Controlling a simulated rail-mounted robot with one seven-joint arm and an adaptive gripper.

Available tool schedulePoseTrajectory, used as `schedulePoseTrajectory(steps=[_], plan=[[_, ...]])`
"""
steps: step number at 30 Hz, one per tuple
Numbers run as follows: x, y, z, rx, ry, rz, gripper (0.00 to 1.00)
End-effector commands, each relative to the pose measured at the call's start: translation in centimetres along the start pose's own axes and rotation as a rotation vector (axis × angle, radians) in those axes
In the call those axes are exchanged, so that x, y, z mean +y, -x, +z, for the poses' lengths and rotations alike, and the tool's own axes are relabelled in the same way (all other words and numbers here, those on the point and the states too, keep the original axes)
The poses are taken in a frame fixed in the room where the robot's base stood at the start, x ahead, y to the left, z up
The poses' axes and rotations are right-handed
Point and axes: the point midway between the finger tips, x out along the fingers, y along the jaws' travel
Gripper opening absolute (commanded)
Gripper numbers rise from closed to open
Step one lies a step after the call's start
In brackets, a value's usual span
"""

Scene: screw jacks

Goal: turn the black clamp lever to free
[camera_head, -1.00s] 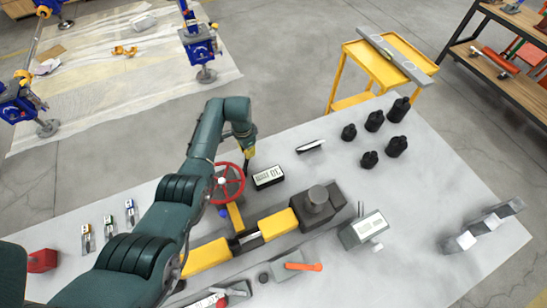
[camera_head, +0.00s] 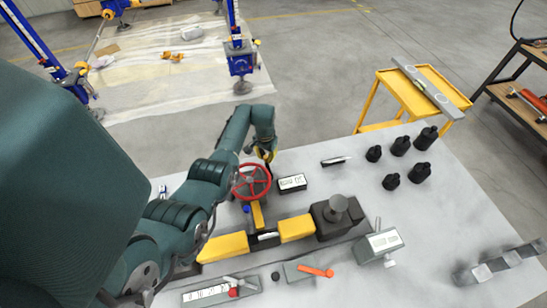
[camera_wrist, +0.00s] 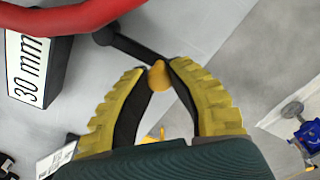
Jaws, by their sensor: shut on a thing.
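The black clamp lever (camera_wrist: 135,48) shows in the wrist view as a thin black bar with a round black ball at its upper-left end. Its other end reaches my gripper (camera_wrist: 160,70), which is shut on it at the fingertips. A small orange-yellow knob (camera_wrist: 158,78) shows between the fingers; I cannot tell whether it belongs to the lever. In the head view, my gripper (camera_head: 266,157) is just behind the red handwheel (camera_head: 252,182). The lever is too small to make out there.
A white-faced black "30 mm" block (camera_wrist: 28,65) lies near the lever. The wheel's red rim (camera_wrist: 70,18) crosses the wrist view's upper left. Black bottle-like parts (camera_head: 400,147) and an orange-handled lever (camera_head: 316,271) are on the grey table.

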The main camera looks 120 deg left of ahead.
Motion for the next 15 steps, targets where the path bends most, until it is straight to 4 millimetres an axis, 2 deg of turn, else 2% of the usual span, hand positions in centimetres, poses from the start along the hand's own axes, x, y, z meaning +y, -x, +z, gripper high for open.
schedulePoseTrajectory(steps=[11,12,15], plan=[[-0.16,-0.25,0.23,-0.004,0.007,-0.001,0.0],[-0.16,-0.25,0.23,-0.005,0.006,-0.001,0.23],[-0.15,-0.22,0.21,-0.004,0.006,-0.001,0.42]])
